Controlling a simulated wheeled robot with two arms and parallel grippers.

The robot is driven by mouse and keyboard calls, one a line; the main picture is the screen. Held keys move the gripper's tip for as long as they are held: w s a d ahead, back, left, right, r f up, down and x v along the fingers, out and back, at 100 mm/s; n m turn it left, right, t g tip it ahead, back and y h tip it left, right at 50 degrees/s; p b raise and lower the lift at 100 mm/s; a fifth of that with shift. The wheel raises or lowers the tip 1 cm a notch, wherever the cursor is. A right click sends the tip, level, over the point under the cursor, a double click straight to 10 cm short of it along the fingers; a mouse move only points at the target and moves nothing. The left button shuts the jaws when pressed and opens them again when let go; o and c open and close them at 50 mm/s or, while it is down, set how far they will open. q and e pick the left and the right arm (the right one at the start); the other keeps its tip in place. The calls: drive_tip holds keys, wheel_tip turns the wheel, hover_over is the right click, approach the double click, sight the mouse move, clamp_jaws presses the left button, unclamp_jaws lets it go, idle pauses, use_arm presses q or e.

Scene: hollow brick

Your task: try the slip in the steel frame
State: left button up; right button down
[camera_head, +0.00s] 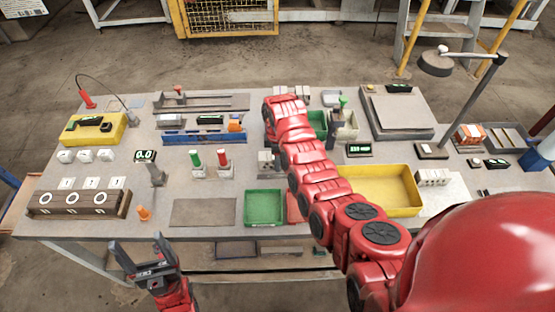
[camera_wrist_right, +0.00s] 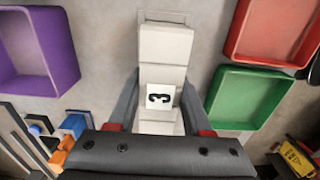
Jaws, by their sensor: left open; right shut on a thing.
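In the right wrist view a pale, jointed block piece (camera_wrist_right: 162,75) with a white label reading 3 lies between the fingers of my right gripper (camera_wrist_right: 160,108), which is shut on it. I take this piece to be the slip. A thin grey frame-like edge (camera_wrist_right: 165,16) shows at its far end; I cannot tell whether it is the steel frame or whether the two touch. In the head view my right gripper is hidden by its red arm. My left gripper (camera_head: 141,250) is open and empty in front of the table's front edge.
The right wrist view shows a purple tray (camera_wrist_right: 38,45), a red tray (camera_wrist_right: 270,30) and a green tray (camera_wrist_right: 247,97) around the held piece. In the head view a yellow tray (camera_head: 400,205) lies right of my arm. A brown three-ring block (camera_head: 78,203) stands front left.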

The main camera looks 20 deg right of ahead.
drive_tip(key=shift+f, duration=0.3)
idle(1.4)
drive_tip(key=shift+r+p, duration=0.5)
drive_tip(key=shift+r, duration=0.9)
drive_tip(key=shift+r+p, duration=0.35)
drive_tip(key=shift+r, duration=0.75)
